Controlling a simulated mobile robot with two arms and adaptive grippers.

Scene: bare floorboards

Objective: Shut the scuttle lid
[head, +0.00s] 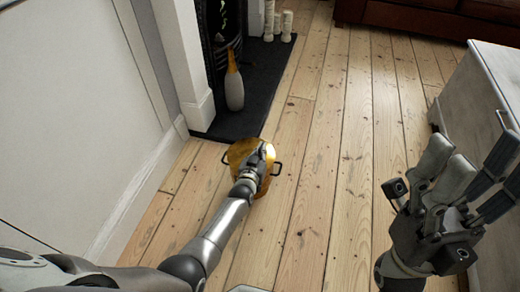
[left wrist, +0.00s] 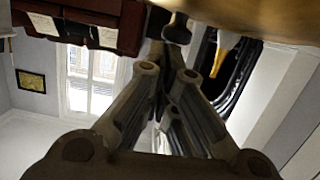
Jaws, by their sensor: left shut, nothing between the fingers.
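The brass scuttle (head: 238,154) stands on the floorboards beside the dark hearth in the head view, with a dark handle at each side. My left gripper (head: 266,152) is shut and empty, over the scuttle, and with my forearm it hides much of it. I cannot tell the lid apart from the body or how far open it is. In the left wrist view the shut fingers (left wrist: 166,70) point up the picture, and a blurred brass surface (left wrist: 255,14) fills the top right edge. My right gripper (head: 472,160) is open and empty, well to the right.
A white bottle-shaped object with a yellow neck (head: 234,88) and several pale candles (head: 278,24) stand on the dark hearth (head: 256,100). A white wall is left, a grey cabinet (head: 490,95) right, a brown sofa (head: 420,18) behind. The floor between is clear.

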